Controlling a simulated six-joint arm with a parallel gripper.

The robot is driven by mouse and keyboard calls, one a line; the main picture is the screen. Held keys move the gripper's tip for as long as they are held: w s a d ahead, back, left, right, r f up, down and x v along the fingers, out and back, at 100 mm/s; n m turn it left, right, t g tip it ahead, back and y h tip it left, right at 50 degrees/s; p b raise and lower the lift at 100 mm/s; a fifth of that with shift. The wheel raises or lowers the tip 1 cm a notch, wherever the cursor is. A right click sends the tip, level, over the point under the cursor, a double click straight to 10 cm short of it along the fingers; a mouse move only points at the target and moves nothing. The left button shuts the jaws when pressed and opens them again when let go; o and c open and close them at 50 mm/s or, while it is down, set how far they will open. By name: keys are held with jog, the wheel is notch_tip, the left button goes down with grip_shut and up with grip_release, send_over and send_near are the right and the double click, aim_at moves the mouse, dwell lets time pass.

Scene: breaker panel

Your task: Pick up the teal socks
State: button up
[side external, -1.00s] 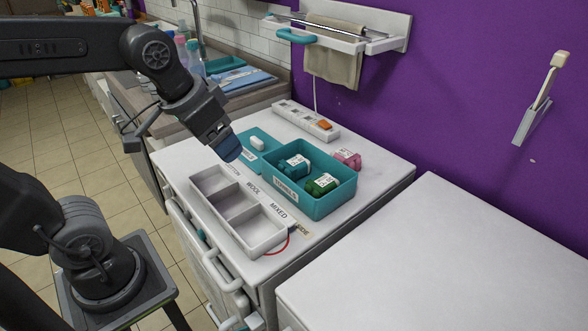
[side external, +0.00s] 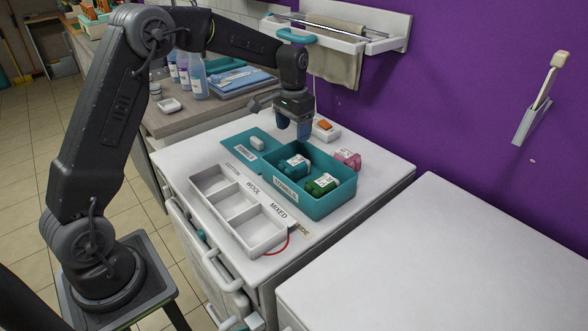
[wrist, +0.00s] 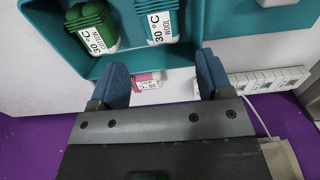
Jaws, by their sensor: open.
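The teal socks (side external: 295,166) are a folded bundle with a white tag, lying in the teal bin (side external: 318,209) beside the green socks (side external: 321,184). In the wrist view the teal socks (wrist: 165,12) show at the top, their tag reading 30 °C wool; the upper part is cut off by the frame edge. My gripper (side external: 303,132) is open and empty, pointing down above the back part of the bin. In the wrist view its blue fingers (wrist: 163,78) are apart, with the teal socks beyond their tips, not between them.
A pink bundle (side external: 347,159) lies outside the bin by its back wall. A white three-part tray (side external: 262,244) labelled cotton, wool and mixed stands in front. A teal lid (side external: 240,140) with a white item and a power strip (side external: 326,130) are near. A towel rail (side external: 345,35) hangs above.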

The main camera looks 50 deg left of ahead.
aim_at(294, 162)
notch_tip(294, 162, down, 13)
jog(key=shift+w+f, duration=0.1)
dwell(0.5)
jog(key=shift+c, duration=0.2)
jog(key=c, duration=0.7)
jog(key=shift+o, duration=0.2)
notch_tip(294, 162, up, 10)
jog(key=shift+r, duration=0.1)
